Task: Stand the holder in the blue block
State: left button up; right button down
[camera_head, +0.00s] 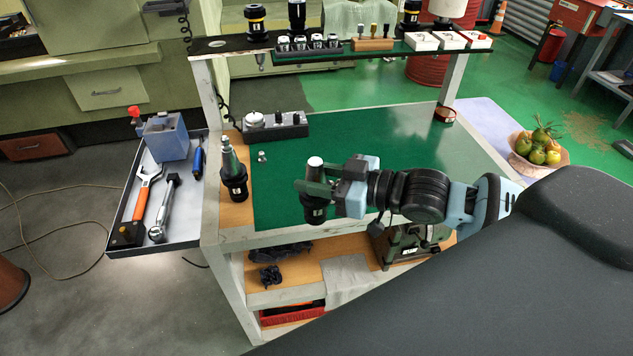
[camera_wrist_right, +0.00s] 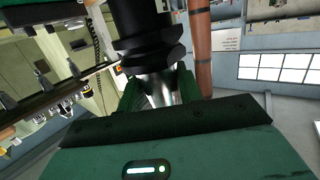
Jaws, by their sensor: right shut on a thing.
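The held holder (camera_head: 315,212) has a black body, a numbered label and a pale top. My right gripper (camera_head: 322,188) is shut on it and holds it roughly upright over the front part of the green mat. In the right wrist view, the holder's black body (camera_wrist_right: 147,30) and silver shank (camera_wrist_right: 160,92) show between the green fingers. The blue block (camera_head: 165,137) stands on the grey side tray at the left, well apart from the gripper. A second holder (camera_head: 233,172), black with a silver cone, stands on the cart's left front corner. My left gripper is not in view.
A dark grey rack (camera_head: 275,131) sits at the mat's back left. The green mat (camera_head: 385,135) is mostly clear. A shelf above bears several tools.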

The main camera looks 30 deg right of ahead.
aim_at(324, 207)
jog(key=shift+r, duration=3.05)
jog(key=shift+a+f, duration=0.1)
jog(key=s+f+m+t+h, duration=0.1)
jog(key=f+m+h, duration=0.1)
jog(key=f+h, duration=0.1)
jog(key=s+f+m+t+h, duration=0.1)
jog(key=f+m+h, duration=0.1)
jog(key=f, duration=0.1)
jog(key=s+f+m+t+h, duration=0.1)
jog(key=f+m+t+h, duration=0.1)
jog(key=f+m+h, duration=0.1)
jog(key=shift+s+a+f+h, duration=0.25)
jog(key=shift+a+h, duration=0.05)
jog(key=shift+s+d+f+m+h, duration=0.6)
jog(key=shift+d+f+h, duration=0.1)
jog(key=shift+h, duration=0.3)
jog(key=shift+w+a, duration=0.15)
